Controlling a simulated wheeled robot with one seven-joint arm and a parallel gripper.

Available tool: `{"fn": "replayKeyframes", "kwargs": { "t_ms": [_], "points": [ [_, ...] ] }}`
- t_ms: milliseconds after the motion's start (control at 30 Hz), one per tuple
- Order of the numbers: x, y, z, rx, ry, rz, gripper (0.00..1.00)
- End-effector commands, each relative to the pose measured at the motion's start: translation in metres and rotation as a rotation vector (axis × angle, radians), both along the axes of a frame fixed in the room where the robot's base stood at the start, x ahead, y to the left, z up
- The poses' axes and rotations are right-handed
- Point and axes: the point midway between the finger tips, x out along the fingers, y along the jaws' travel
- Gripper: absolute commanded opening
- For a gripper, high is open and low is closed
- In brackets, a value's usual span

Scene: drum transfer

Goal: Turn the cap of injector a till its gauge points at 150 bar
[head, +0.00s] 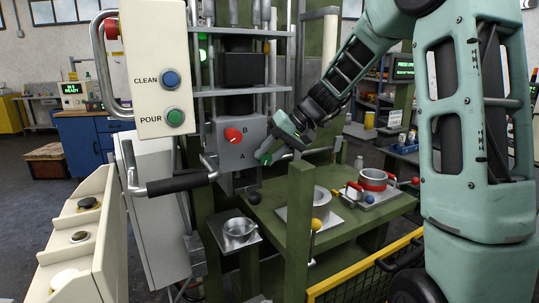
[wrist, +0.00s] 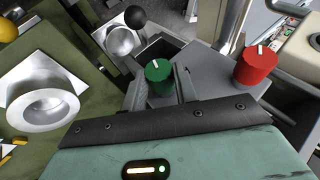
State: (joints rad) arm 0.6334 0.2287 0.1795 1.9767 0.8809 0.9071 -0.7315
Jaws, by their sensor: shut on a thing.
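The green cap (head: 264,159) of injector A sits beside the letter A on the grey injector box (head: 238,152). It also shows in the wrist view (wrist: 159,77), with a white mark on its top. My gripper (head: 272,150) is shut on this green cap, one finger on each side of it in the wrist view (wrist: 162,88). The red cap (head: 233,135) of injector B sits by the letter B and is free; it shows at the right of the wrist view (wrist: 256,64), also with a white mark. I cannot make out a gauge reading.
A panel with CLEAN and POUR buttons (head: 160,72) and a black-handled lever (head: 180,183) stand left of the injector box. A black ball knob (wrist: 135,17) is close beyond the green cap.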

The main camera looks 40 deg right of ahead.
Motion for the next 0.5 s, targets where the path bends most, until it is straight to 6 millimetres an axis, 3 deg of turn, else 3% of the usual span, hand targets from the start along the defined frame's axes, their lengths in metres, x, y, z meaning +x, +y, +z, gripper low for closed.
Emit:
{"fn": "replayKeyframes", "kwargs": {
  "t_ms": [33,100,500],
  "points": [
    [-0.0006,-0.0006,-0.0010,0.000,0.002,-0.001,0.32],
    [-0.0005,-0.0005,-0.0009,0.000,0.002,-0.001,0.51],
    [-0.0031,-0.0038,0.0046,-0.001,0.000,-0.002,0.51]
  ]
}}
